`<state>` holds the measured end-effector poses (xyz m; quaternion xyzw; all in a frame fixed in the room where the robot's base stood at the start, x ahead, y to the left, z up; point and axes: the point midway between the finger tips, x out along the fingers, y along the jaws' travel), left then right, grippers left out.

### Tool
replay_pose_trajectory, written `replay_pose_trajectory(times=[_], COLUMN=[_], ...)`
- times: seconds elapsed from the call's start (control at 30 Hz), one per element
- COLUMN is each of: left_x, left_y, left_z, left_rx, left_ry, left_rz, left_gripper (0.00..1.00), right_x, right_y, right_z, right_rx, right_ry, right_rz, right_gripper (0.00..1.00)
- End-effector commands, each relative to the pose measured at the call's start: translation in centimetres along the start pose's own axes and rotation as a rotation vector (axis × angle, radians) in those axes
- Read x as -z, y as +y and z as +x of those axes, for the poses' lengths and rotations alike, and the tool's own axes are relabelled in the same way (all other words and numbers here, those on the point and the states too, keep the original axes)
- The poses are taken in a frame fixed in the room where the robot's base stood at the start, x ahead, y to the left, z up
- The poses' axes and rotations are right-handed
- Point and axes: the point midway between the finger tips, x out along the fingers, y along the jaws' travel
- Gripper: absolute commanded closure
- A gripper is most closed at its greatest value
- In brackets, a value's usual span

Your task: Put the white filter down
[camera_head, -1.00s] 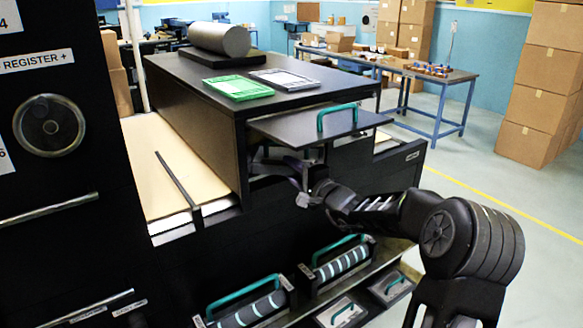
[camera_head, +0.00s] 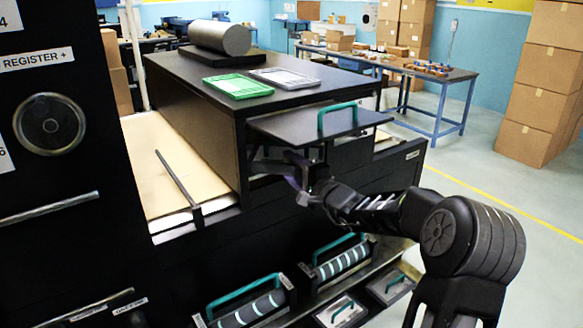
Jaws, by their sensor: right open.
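The white filter (camera_head: 285,78) lies flat on the black top of the machine, beside the green filter (camera_head: 237,87). My right gripper (camera_head: 268,167) is open. It is below and in front of the white filter, at the dark opening under the black lid with a teal handle (camera_head: 338,118), and apart from the filter. The lid and the shadow partly hide the fingers, and I see nothing held between them. My left gripper is not in view.
A grey roll (camera_head: 220,38) lies on a black base at the back of the machine top. Below my right arm, a shelf holds striped rollers (camera_head: 248,308) with teal handles and small plates. A cream sheet (camera_head: 150,165) lies left of the machine top. Stacked boxes (camera_head: 545,85) stand right.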

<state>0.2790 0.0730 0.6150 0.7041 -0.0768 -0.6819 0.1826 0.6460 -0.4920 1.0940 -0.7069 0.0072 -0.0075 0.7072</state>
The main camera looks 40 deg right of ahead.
Motion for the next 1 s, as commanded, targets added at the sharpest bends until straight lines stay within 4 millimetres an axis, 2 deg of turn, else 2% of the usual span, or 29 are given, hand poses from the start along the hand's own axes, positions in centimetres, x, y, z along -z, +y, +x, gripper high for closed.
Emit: replay_pose_trajectory(times=[0.17,0.5,0.6,0.73,1.0], left_x=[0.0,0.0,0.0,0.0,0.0], left_y=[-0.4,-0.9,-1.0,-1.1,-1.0], left_z=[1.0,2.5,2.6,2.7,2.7], left_rx=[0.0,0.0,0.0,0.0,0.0], left_ry=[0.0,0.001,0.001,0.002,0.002], left_rz=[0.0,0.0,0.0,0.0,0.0], left_gripper=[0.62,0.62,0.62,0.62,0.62], right_x=[0.1,0.1,0.1,0.0,0.0], right_y=[0.2,0.2,0.1,0.1,0.0], right_z=[-2.8,-9.7,-11.0,-11.8,-11.9], right_rx=[-0.001,0.0,-0.001,0.0,0.0], right_ry=[0.003,0.003,0.003,0.002,0.001], right_rz=[-0.006,-0.003,-0.003,-0.001,-0.001], right_gripper=[0.49,0.49,0.49,0.49,0.49])
